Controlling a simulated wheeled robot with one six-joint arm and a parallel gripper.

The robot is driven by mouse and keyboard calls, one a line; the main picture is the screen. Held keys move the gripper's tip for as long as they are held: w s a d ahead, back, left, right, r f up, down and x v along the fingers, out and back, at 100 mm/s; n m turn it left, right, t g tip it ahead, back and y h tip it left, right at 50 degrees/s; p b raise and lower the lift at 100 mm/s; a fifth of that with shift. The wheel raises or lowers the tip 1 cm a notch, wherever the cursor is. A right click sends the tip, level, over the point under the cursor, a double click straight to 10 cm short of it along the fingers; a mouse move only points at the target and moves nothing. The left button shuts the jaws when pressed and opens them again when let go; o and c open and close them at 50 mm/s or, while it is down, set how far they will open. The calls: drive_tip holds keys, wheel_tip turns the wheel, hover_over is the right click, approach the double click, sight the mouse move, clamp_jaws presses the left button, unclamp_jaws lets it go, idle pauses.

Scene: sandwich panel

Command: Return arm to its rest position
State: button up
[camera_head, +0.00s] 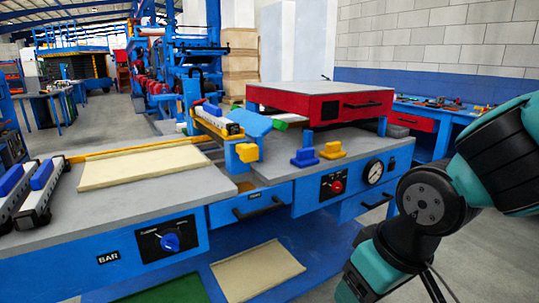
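My teal and black arm (430,200) is folded at the right side of the head view, in front of the right part of the blue workbench (150,240). No fingers or fingertips show, so whether my gripper is open or shut is hidden from this view. The arm's lower end leaves the picture at the bottom right. I see nothing held in the visible part of the arm.
The bench carries a cream panel (145,164), blue-topped clamps (42,182), a red drawer box (320,99), blue (304,157) and yellow (331,150) blocks. Another cream panel (257,271) lies below. A second blue bench (455,115) stands behind. Floor (95,125) is clear at back left.

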drive_tip(key=s+d+r+n+g+y, duration=0.1)
drive_tip(key=s+d+r+g+y, duration=0.1)
drive_tip(key=s+r, duration=0.45)
wheel_tip(320, 180, up, 16)
drive_tip(key=s+p, duration=0.2)
drive_tip(key=p, duration=1.6)
drive_tip(key=shift+a+r, duration=0.2)
drive_tip(key=shift+a, duration=0.1)
